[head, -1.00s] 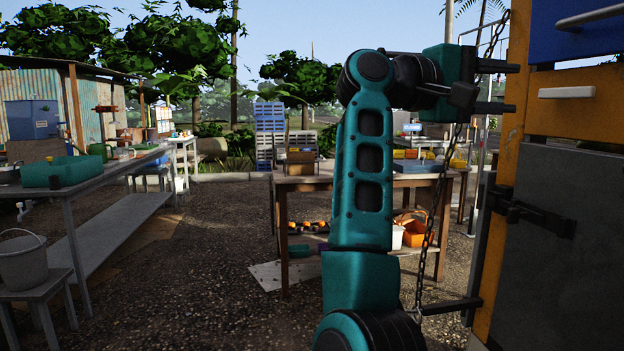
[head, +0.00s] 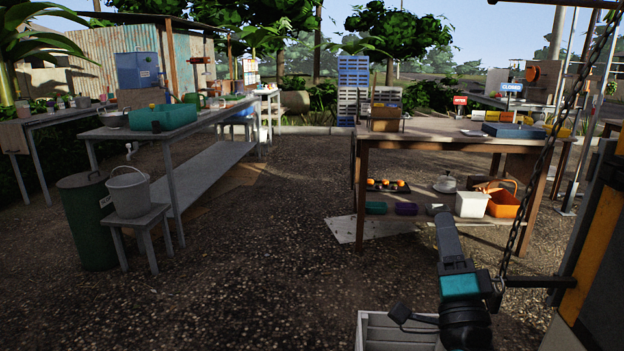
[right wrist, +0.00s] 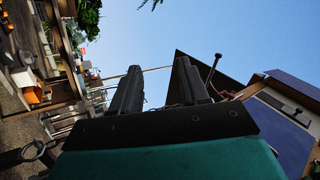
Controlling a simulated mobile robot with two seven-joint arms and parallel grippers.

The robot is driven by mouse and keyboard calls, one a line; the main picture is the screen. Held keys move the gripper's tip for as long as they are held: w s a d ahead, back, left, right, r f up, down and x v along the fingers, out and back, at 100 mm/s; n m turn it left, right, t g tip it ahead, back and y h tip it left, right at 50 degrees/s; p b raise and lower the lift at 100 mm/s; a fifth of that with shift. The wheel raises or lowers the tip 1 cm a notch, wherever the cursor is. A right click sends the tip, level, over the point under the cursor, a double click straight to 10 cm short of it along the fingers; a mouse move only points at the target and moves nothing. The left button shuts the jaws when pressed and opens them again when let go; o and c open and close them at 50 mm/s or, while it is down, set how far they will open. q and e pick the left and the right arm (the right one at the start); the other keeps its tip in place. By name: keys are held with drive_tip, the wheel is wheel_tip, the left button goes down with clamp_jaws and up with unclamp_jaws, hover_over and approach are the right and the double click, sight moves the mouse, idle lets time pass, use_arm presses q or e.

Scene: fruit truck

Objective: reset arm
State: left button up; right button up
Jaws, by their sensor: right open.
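My right gripper (head: 445,228) shows low at the right of the head view, with its teal body and dark fingers pointing ahead, away from me. The fingers look nearly in line from here. In the right wrist view the two dark fingers (right wrist: 158,75) stand apart with only sky and background between them, so the gripper is open and empty. The arm behind it is mostly cut off by the bottom edge. My left gripper is not in view.
A hanging chain (head: 524,185) and the truck's side (head: 598,250) are close on the right. A slatted crate (head: 372,335) lies below the arm. A wooden table (head: 430,143) stands ahead. Left are a long grey table (head: 110,133) and a bucket (head: 129,190). The middle ground is clear.

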drive_tip(key=s+a+f+n+g+y, duration=0.35)
drive_tip(key=f+n, duration=0.25)
drive_tip(key=f, duration=0.3)
drive_tip(key=s+a+f+n+g+y, duration=0.2)
drive_tip(key=s+f+n+g, duration=0.25)
drive_tip(key=f, duration=0.45)
drive_tip(key=s+a+f+n+g, duration=0.2)
drive_tip(key=s+f+n+g, duration=0.45)
drive_tip(key=s+f, duration=0.7)
use_arm(q)
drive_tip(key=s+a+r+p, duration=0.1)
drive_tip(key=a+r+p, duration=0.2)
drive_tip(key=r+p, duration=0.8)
drive_tip(key=p, duration=0.5)
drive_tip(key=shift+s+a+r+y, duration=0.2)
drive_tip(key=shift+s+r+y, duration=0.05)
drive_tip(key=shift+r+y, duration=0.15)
use_arm(e)
drive_tip(key=s+d+r+h, duration=0.1)
drive_tip(key=d+r, duration=0.2)
drive_tip(key=r, duration=0.9)
drive_tip(key=shift+d+r+n+t+h, duration=0.25)
drive_tip(key=shift+n+t+h, duration=0.1)
drive_tip(key=shift+t, duration=0.1)
